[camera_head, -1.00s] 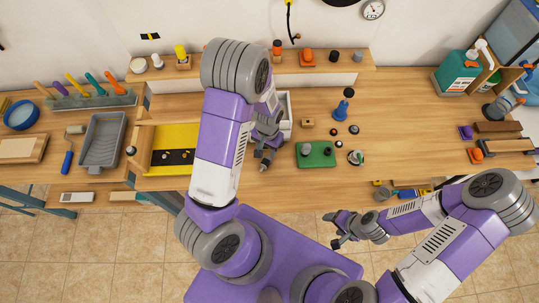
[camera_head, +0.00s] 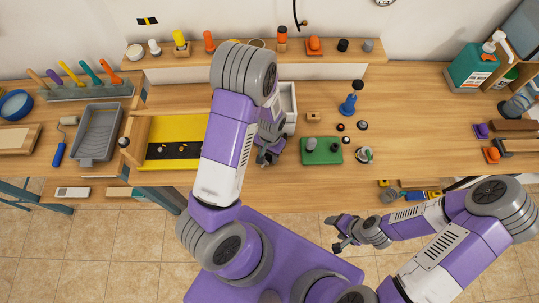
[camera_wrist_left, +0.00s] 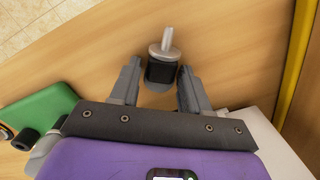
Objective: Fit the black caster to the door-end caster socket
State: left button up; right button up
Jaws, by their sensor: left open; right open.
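A dark caster (camera_wrist_left: 162,68) with a pale metal stem and flange stands on the wooden bench in the left wrist view. My left gripper (camera_wrist_left: 158,88) is open around it, with one finger on each side; I cannot tell whether they touch it. In the head view my left gripper (camera_head: 268,157) is low over the bench, and the caster cannot be made out there. The yellow wringer (camera_head: 172,129) lies to its left, with a black strip (camera_head: 172,151) holding small fittings; which is the door-end socket is unclear. My right gripper (camera_head: 343,230) is open and empty, in front of the bench.
A green block (camera_head: 321,158) with grey and dark pegs lies right of my left gripper. A white tray (camera_head: 290,117) stands behind it. A blue bottle (camera_head: 348,105) and small dark parts (camera_head: 362,125) are further right.

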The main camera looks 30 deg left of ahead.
pick_arm(q)
grip_shut()
jog(key=shift+r, duration=0.1)
jog(key=shift+r+p, duration=0.35)
jog(key=shift+r, duration=0.05)
dwell(0.5)
jog(key=shift+r+p, duration=1.9)
jog(key=shift+r, duration=0.55)
jog(key=shift+c, duration=2)
grip_release()
jog(key=c, duration=0.3)
